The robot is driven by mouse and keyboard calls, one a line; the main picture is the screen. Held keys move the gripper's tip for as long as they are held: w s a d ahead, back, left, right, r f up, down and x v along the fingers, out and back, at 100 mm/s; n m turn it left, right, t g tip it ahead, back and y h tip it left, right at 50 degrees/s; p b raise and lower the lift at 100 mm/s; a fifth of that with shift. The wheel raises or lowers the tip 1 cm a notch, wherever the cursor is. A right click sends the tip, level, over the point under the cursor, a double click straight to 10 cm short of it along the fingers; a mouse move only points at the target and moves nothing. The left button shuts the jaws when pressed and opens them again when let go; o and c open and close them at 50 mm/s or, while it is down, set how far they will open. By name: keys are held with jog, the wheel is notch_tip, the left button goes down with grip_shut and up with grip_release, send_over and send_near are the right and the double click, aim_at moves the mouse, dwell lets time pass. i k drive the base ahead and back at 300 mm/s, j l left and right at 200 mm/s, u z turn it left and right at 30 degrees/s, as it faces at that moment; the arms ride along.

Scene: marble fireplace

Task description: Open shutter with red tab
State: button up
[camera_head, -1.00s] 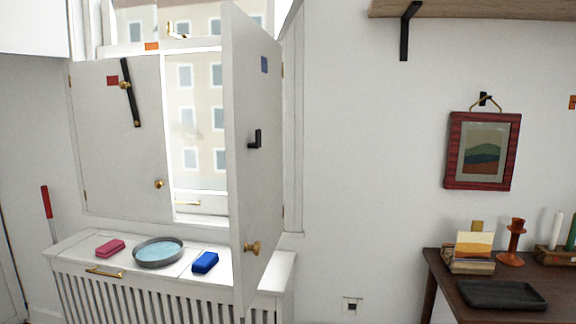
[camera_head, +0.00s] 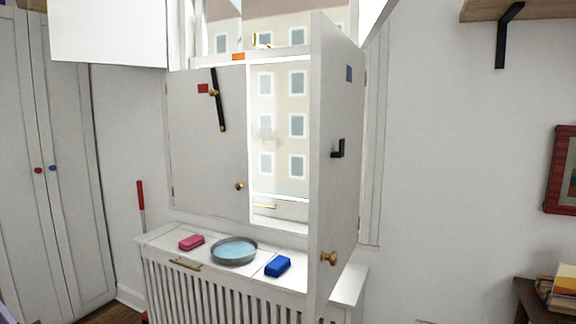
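The shutter with the red tab (camera_head: 203,130) is the left one at the window, and it lies flat across the left half of the opening. Its red tab (camera_head: 203,88) is near the top. A black bar (camera_head: 218,100) with a brass pivot hangs tilted across its upper part. A brass knob (camera_head: 239,186) sits near its lower right edge. The right shutter (camera_head: 335,200) stands swung out into the room, with a blue tab (camera_head: 348,73), a black bracket (camera_head: 338,149) and a brass knob (camera_head: 329,258). My gripper is not in view.
Below the window is a white slatted radiator cover (camera_head: 150,240) holding a pink sponge (camera_head: 191,242), a round blue dish (camera_head: 234,250) and a blue sponge (camera_head: 277,266). A white cabinet (camera_head: 50,150) stands left. A dark table (camera_head: 530,300) is at lower right.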

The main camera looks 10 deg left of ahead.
aim_at(211, 173)
jog(key=i+j+u, duration=0.1)
jog(key=i+j, duration=1.65)
